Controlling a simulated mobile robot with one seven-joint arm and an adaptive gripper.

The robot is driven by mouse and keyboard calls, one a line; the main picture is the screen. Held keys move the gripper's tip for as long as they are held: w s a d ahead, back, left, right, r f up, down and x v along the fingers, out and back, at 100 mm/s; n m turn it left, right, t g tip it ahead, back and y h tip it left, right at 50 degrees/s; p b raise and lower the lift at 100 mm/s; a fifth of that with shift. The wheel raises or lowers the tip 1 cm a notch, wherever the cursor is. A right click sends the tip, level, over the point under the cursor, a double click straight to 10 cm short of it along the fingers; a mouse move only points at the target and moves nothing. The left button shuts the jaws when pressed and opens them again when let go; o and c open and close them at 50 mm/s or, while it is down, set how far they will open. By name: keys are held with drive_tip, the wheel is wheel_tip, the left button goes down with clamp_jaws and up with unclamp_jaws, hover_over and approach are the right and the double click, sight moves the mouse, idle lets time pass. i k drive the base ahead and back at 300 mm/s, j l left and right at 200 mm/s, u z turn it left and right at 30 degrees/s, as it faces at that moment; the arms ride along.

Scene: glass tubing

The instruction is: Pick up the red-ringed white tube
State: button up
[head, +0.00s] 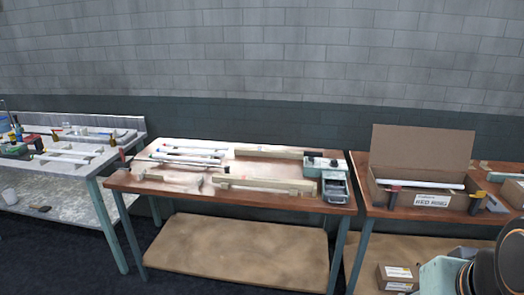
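Several thin, mostly white tubes (188,151) lie side by side at the back left of the middle table (262,202). Their coloured rings are too small to tell apart, so I cannot pick out the red-ringed one there. A white tube (425,184) lies in or across the open cardboard box (385,196) on the right table. The box has a white label reading "RED RING" (432,201). I cannot see a ring on this tube. My gripper is not in view; only part of my arm shows at the bottom right.
Long wooden strips (268,183) and a grey-green device (334,185) stand on the middle table. A left bench (62,168) carries more tubes and bottles. Dark floor shows between the tables and me.

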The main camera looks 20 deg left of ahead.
sight(195, 146)
drive_tip(key=i+j+u, duration=0.25)
drive_tip(key=u, duration=0.25)
drive_tip(key=i+j+u, duration=0.2)
drive_tip(key=u, duration=0.3)
drive_tip(key=i+j+u, duration=0.15)
drive_tip(key=i+u, duration=0.15)
drive_tip(key=i, duration=1.1)
drive_tip(key=i+j+z, duration=0.25)
drive_tip(key=i+j, duration=0.15)
drive_tip(key=j, duration=0.2)
drive_tip(key=i+j+z, duration=0.1)
drive_tip(key=j, duration=0.25)
drive_tip(key=i+j+z, duration=0.1)
drive_tip(key=j, duration=0.25)
drive_tip(key=i+j+z, duration=0.1)
drive_tip(key=i+j, duration=0.15)
drive_tip(key=i+j+z, duration=0.15)
drive_tip(key=j, duration=0.3)
drive_tip(key=i+j+z, duration=0.1)
drive_tip(key=j, duration=0.3)
